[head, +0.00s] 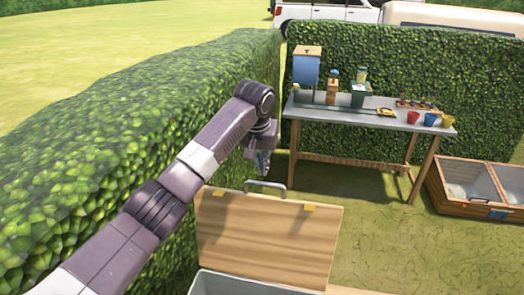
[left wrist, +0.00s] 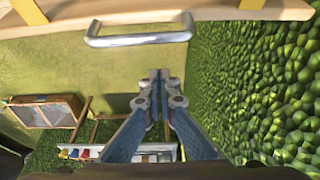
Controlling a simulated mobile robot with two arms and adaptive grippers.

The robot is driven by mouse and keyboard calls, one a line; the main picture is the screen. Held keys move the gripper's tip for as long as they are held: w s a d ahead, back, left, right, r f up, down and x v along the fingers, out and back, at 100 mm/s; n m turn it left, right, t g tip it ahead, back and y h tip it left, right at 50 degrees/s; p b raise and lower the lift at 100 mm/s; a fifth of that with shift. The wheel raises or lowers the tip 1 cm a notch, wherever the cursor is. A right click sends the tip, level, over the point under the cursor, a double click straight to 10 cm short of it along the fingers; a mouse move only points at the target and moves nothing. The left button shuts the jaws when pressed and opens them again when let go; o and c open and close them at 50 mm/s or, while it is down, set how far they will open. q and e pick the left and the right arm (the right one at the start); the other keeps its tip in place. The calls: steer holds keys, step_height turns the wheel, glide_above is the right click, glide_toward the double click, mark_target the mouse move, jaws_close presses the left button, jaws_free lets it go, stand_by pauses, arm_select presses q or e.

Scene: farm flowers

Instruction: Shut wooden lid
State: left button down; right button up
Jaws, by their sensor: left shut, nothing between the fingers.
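The wooden lid (head: 265,235) stands raised, nearly upright, above a box with a grey inside (head: 235,285). A metal handle (head: 265,187) is on its upper edge, with yellow brackets on either side. My left gripper (head: 263,165) is just beyond the upper edge, close to the handle, partly hidden by my arm. In the left wrist view, the left gripper (left wrist: 159,75) is shut and empty, with its fingertips pointing towards the handle (left wrist: 140,38) and apart from it. The lid's edge (left wrist: 160,14) runs across the top there. My right gripper is not in view.
A tall hedge (head: 110,140) runs close along the left, beside my arm. A work table (head: 375,118) with pots and tools stands behind, before another hedge. A wooden crate (head: 465,207) is at the right. Grass between is free.

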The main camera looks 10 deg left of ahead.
arm_select(q)
steer(key=s+p, duration=0.1)
steer(key=s, duration=0.2)
steer(key=shift+s+r+p, duration=0.1)
steer(key=shift+s+p, duration=0.1)
steer(key=shift+p, duration=0.15)
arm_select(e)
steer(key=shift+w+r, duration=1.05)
arm_select(q)
steer(key=shift+s, duration=0.1)
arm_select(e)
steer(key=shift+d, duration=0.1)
